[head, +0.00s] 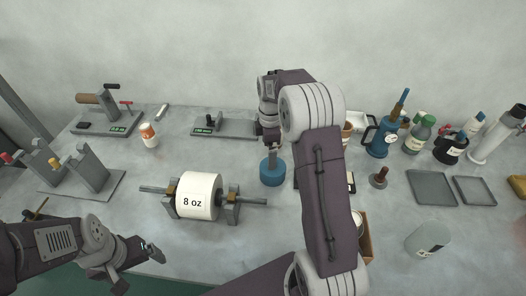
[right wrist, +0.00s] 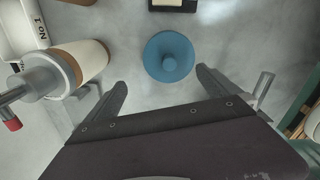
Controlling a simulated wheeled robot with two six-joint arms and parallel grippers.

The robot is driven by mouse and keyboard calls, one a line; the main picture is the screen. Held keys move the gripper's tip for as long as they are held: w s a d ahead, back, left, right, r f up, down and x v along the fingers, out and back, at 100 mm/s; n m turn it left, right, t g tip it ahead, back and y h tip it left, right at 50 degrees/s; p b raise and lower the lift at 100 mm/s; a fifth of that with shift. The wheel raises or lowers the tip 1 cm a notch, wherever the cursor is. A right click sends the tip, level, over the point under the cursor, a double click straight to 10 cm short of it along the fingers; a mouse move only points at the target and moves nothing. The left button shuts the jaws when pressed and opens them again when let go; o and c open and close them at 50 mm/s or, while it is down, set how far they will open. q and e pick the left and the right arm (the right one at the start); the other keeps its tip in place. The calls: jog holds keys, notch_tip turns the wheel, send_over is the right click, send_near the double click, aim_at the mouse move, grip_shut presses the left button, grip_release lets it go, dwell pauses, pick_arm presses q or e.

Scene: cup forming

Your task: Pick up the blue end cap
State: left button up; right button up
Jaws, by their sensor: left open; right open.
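The blue end cap (head: 272,176) is a round blue disc lying on the grey table, right of the white "8 oz" roll. In the right wrist view the blue end cap (right wrist: 160,42) shows from above with a round knob in its middle. My right gripper (right wrist: 161,77) is open, with the cap just beyond its fingertips and nothing between them. In the head view my right gripper (head: 271,146) is over the cap, partly hidden by my right arm. My left gripper (head: 150,252) is open and empty at the lower left, away from the cap.
The "8 oz" roll (head: 198,194) sits on a shaft in a stand left of the cap. A grey device (head: 226,128) stands behind. Bottles, a blue jug (head: 380,141) and grey trays (head: 433,188) are at the right. Bare table lies in front of the cap.

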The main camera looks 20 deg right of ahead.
jog(key=shift+s+d+f, duration=0.35)
jog(key=shift+s+f, duration=0.05)
jog(key=shift+f, duration=0.05)
jog(key=shift+s+d+r, duration=0.1)
jog(key=shift+s, duration=0.5)
jog(key=f, duration=0.4)
jog(key=shift+w, duration=0.25)
jog(key=f, duration=0.4)
jog(key=shift+s+f, duration=0.25)
jog(key=shift+s, duration=0.1)
jog(key=shift+w+f, duration=0.15)
jog(key=shift+f, duration=0.2)
jog(key=shift+r, duration=0.1)
jog(key=c, duration=1.1)
jog(key=shift+r, duration=0.5)
notch_tip(320, 180, up, 3)
jog(key=shift+f, duration=0.2)
jog(key=s+d+r, duration=0.5)
jog(key=s+r, duration=0.2)
jog(key=s, duration=0.3)
jog(key=shift+s+d+r, duration=0.2)
jog(key=shift+d+r, duration=0.1)
